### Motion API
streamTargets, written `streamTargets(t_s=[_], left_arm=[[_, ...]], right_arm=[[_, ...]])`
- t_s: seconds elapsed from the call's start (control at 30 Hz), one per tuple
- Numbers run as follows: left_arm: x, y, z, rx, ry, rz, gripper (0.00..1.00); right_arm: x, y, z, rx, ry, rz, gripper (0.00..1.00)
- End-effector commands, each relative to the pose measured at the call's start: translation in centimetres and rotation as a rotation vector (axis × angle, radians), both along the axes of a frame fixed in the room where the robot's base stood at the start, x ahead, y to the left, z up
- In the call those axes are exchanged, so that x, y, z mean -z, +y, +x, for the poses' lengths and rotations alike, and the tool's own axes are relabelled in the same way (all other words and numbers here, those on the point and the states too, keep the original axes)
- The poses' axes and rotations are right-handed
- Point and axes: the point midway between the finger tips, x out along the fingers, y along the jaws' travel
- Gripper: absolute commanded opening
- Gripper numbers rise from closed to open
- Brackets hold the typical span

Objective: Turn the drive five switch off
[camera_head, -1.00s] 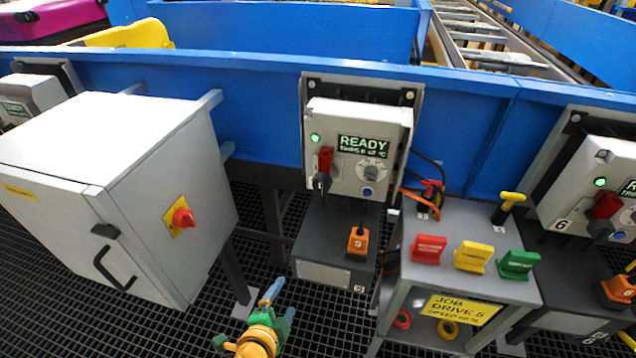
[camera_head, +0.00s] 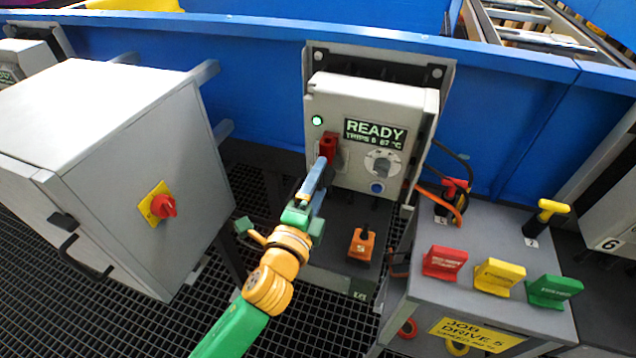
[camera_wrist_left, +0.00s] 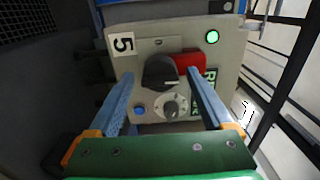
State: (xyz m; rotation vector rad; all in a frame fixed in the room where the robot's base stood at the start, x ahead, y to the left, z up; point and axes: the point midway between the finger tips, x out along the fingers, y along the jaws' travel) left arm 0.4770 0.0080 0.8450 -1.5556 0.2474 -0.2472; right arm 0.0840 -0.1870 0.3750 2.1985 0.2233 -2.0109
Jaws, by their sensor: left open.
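The drive five control box (camera_head: 350,105) is pale grey, with a lit green lamp and a READY display. Its switch has a red part (camera_head: 328,147) at the box's lower left; the gripper hides the black knob there. In the left wrist view the black knob (camera_wrist_left: 159,73) shows with the red part (camera_wrist_left: 190,64) beside it and a label 5 (camera_wrist_left: 123,43) on the box. My left gripper (camera_head: 318,175) is open, with its blue fingers on either side of the knob. I cannot tell whether they touch it. My right gripper is not in view.
A grey cabinet (camera_head: 100,150) with a red rotary switch (camera_head: 163,206) stands left of my arm. A grey stand (camera_head: 400,290) with red, yellow and green tags is at right. The blue conveyor wall (camera_head: 240,80) runs behind.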

Motion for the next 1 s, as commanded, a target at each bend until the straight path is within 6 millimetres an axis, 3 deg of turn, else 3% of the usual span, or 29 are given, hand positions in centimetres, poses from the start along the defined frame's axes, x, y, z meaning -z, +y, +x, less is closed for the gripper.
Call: streamTargets(t_s=[0.03,0.07,0.33,0.67,1.0], left_arm=[[0.0,0.0,0.0,0.0,0.0,0.0,0.82],[0.0,0.0,0.0,0.0,0.0,0.0,0.74],[0.0,0.0,0.0,0.0,0.001,0.0,0.01],[0.0,0.0,0.0,-0.001,0.017,-0.053,0.0],[-0.2,0.1,0.0,-0.003,0.099,-0.302,0.0]], right_arm=[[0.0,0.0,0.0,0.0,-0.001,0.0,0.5],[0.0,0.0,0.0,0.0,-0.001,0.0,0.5],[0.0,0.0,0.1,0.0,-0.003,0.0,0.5],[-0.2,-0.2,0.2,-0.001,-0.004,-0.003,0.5],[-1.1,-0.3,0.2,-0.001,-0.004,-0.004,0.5]])
